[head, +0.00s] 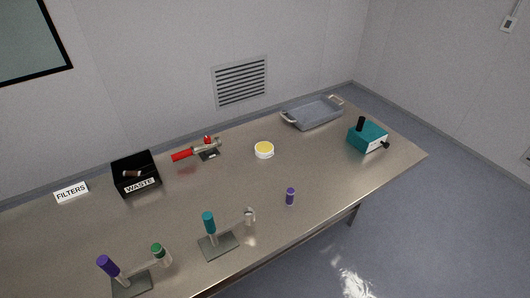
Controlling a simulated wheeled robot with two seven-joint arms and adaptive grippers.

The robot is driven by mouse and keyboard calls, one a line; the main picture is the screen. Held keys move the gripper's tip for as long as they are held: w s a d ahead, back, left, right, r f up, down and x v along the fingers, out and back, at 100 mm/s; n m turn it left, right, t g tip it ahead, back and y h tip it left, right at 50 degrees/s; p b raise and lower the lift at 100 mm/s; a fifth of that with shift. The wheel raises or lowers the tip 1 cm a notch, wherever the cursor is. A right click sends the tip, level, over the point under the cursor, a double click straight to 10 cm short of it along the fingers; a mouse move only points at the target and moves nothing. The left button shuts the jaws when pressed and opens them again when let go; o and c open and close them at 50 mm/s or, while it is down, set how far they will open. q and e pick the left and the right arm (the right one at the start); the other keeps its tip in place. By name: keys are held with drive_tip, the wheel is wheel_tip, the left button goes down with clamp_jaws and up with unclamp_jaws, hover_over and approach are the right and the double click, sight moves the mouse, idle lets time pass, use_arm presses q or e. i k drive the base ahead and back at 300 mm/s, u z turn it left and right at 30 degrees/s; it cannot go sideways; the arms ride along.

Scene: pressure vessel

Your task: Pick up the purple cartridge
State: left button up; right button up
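A small purple cylinder with a pale band, which looks like the purple cartridge (290,197), stands upright on the metal table (225,180) near its front edge, right of centre. A second purple thing, a tilted purple handle (108,265), is on a grey stand (131,284) at the front left. Neither of my grippers is in view. Nothing touches the small purple cylinder.
A teal-handled stand (218,246) is left of the cylinder. The table around the cylinder is clear.

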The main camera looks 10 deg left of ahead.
sight(290, 191)
drive_tip(key=z, duration=1.45)
drive_tip(key=i, duration=0.55)
drive_tip(key=u, duration=2.6)
